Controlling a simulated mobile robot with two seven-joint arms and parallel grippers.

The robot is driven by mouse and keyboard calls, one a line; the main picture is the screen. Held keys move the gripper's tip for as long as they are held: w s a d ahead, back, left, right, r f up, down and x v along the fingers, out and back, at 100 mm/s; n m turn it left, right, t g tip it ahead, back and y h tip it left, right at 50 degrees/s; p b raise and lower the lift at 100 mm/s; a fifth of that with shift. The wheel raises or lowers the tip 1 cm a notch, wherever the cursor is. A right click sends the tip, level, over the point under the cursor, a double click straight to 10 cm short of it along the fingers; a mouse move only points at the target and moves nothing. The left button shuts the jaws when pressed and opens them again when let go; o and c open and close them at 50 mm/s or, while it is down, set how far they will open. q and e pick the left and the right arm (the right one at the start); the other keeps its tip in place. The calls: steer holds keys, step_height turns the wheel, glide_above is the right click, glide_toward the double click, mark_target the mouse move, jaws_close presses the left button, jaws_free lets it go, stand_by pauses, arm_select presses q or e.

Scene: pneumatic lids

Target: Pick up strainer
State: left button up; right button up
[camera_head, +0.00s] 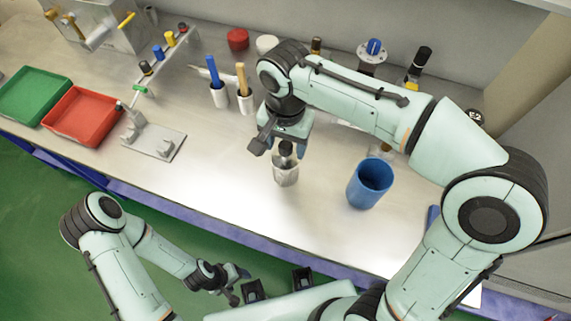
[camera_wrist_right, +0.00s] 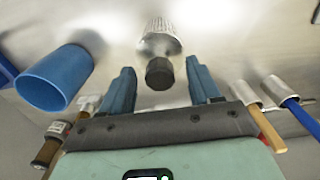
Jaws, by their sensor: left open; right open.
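The strainer (camera_head: 286,174), a silvery ribbed cylinder with a dark knob on top, stands upright on the bench in the head view. The right wrist view shows its ribbed body (camera_wrist_right: 160,38) with the black knob toward me. My right gripper (camera_head: 281,147) is open and above the strainer. Its two blue fingers (camera_wrist_right: 161,72) stand on either side of the knob, apart from it in the picture; whether they reach down to its height I cannot tell. My left gripper (camera_head: 238,284) is open and empty, low in front of the bench.
A blue cup (camera_head: 370,184) stands right of the strainer. Two white holders with a blue handle (camera_head: 212,72) and a yellow handle (camera_head: 241,80) stand behind left. A grey fixture (camera_head: 152,138), red tray (camera_head: 82,116) and green tray (camera_head: 34,95) are further left.

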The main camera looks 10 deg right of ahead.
steer(key=shift+f, duration=0.6)
jaws_close()
steer(key=shift+r, duration=0.15)
